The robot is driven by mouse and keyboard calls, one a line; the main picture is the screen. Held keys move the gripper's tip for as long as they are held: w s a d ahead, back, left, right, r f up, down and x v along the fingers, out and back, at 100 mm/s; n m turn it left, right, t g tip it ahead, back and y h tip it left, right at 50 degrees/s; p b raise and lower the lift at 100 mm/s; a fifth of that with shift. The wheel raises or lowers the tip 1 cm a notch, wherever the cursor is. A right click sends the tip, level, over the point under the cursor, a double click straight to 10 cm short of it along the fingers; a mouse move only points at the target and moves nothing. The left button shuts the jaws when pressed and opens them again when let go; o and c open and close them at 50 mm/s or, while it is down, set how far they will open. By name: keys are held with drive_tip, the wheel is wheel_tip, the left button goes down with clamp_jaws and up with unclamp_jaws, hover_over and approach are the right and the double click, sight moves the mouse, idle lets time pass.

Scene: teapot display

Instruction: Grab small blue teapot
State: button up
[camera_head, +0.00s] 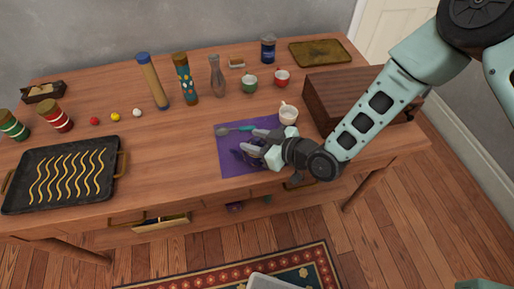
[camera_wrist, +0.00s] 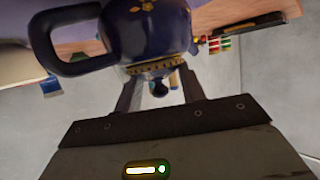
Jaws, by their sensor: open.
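The small blue teapot (camera_wrist: 150,35) fills the upper middle of the wrist view, dark blue with gold decoration and a gold band at its lid. Its dark handle loop is at the left, and its knob lies between the fingers of my gripper (camera_wrist: 160,85). My gripper is open around the lid end; I cannot tell whether the fingers touch it. In the head view my gripper (camera_head: 256,146) is low over the purple mat (camera_head: 232,168), and the teapot there is a dark shape largely hidden by the fingers.
A white cup (camera_head: 288,115) stands close behind my gripper. A wooden box (camera_head: 330,95) is under my forearm. Red (camera_head: 282,78) and green (camera_head: 249,85) cups stand farther back.

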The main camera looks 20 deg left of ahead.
drive_tip(key=shift+w+a+f, duration=0.2)
drive_tip(key=shift+a+f, duration=0.1)
drive_tip(key=shift+a, duration=0.3)
clamp_jaws()
drive_tip(key=shift+r, duration=0.15)
